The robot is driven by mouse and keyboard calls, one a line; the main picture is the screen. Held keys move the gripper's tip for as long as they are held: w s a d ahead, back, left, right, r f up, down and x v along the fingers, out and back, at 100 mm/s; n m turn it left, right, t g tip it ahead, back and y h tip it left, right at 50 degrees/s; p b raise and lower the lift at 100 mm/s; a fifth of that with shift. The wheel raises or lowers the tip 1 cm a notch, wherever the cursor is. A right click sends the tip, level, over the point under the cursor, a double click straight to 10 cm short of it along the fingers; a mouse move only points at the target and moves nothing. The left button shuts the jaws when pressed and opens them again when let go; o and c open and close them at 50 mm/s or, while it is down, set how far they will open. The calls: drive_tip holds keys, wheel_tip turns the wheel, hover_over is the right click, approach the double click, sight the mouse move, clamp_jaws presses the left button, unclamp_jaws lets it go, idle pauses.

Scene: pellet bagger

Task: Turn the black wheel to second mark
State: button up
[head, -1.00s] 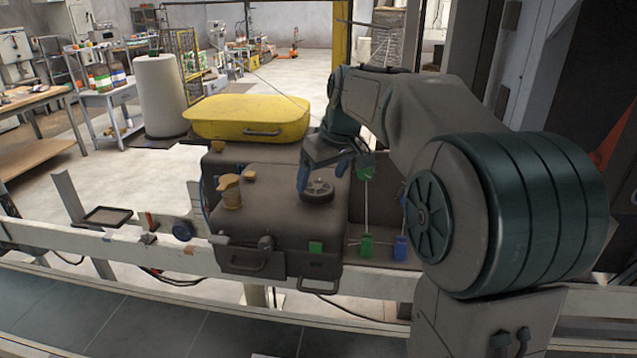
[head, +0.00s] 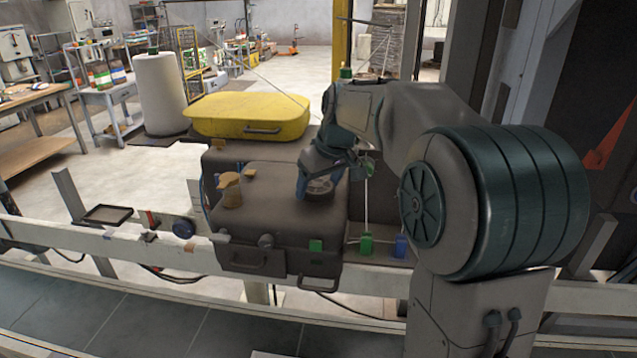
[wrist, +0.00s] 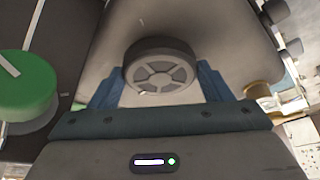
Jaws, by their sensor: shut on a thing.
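The black wheel (head: 319,189) is a spoked round knob on top of the dark grey machine housing (head: 270,215), near its right side. My gripper (head: 304,189) reaches down over the wheel from behind and partly covers it in the head view. In the wrist view the wheel (wrist: 160,68) sits between the two blue fingers of my gripper (wrist: 158,85), one at each side of its rim. The gripper is shut on the wheel. I cannot make out any marks around the wheel.
A green knob (wrist: 28,85) is close beside my gripper in the wrist view. Tan fittings (head: 229,190) stand on the housing's left part. A yellow case (head: 247,116) lies behind it. Green and blue blocks (head: 366,245) with thin rods stand to the right. A white rail (head: 130,243) runs along the front.

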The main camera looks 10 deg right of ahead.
drive_tip(key=shift+a+m, duration=0.1)
drive_tip(key=shift+m, duration=0.2)
drive_tip(key=m, duration=0.2)
drive_tip(key=m+h, duration=0.1)
drive_tip(key=m, duration=0.1)
drive_tip(key=m+h+b, duration=0.1)
drive_tip(key=shift+a+m+t, duration=0.25)
drive_tip(key=shift+m+t, duration=0.05)
drive_tip(key=shift+m, duration=0.1)
drive_tip(key=m+h, duration=0.1)
drive_tip(key=m, duration=0.2)
drive_tip(key=m+g+h, duration=0.1)
drive_tip(key=m, duration=0.2)
drive_tip(key=shift+w+a+h+b, duration=0.15)
drive_tip(key=shift+a+h+b, duration=0.05)
drive_tip(key=shift+h+b, duration=0.15)
drive_tip(key=m+g, duration=0.1)
drive_tip(key=m, duration=0.2)
drive_tip(key=m+g+h+p, duration=0.1)
drive_tip(key=m, duration=0.2)
drive_tip(key=shift+w+a+r+m, duration=0.1)
drive_tip(key=shift+w+r+m, duration=0.1)
drive_tip(key=shift+m, duration=0.1)
drive_tip(key=shift+w+f+m+g+p, duration=0.1)
drive_tip(key=shift+m+g+p, duration=0.8)
drive_tip(key=shift+m, duration=1.4)
drive_tip(key=o, duration=0.7)
drive_tip(key=shift+f, duration=0.1)
